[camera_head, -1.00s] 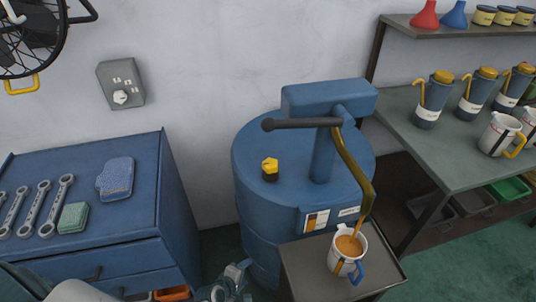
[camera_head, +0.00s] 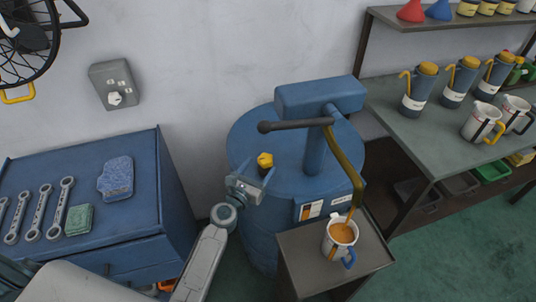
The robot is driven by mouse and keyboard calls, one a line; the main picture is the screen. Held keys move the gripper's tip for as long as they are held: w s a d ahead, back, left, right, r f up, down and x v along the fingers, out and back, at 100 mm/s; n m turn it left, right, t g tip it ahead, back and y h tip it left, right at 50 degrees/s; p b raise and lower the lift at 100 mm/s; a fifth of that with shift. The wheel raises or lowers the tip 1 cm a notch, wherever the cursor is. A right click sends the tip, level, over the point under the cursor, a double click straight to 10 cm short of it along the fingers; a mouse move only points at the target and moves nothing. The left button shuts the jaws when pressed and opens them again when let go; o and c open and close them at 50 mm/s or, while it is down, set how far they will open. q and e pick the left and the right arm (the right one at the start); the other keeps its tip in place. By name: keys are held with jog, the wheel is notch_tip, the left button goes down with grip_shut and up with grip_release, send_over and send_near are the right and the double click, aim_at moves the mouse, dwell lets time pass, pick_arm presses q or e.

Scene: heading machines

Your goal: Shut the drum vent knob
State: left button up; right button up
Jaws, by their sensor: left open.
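The drum vent knob (camera_head: 265,160) is yellow on a dark base and stands on the top of the blue drum (camera_head: 262,216), left of the pump. My left gripper (camera_head: 256,175) is open just in front of the knob, its fingers pointing at it. One finger lies close to the knob's right side; I cannot tell whether it touches. The knob's dark base is partly hidden by the gripper. My right gripper is not in view.
A pump (camera_head: 318,97) with a dark handle and brown spout rises from the drum. A mug (camera_head: 340,238) of brown liquid stands on a small stand (camera_head: 300,262) below it. A blue tool cabinet (camera_head: 140,215) is left; a bench (camera_head: 440,150) with jugs is right.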

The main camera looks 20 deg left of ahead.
aim_at(269, 154)
pick_arm(q)
jog(key=w, duration=0.3)
jog(key=w+d, duration=0.1)
jog(key=w, duration=0.2)
jog(key=shift+w+d, duration=0.15)
jog(key=shift+w, duration=0.2)
jog(key=shift+f, duration=0.1)
jog(key=c, duration=1)
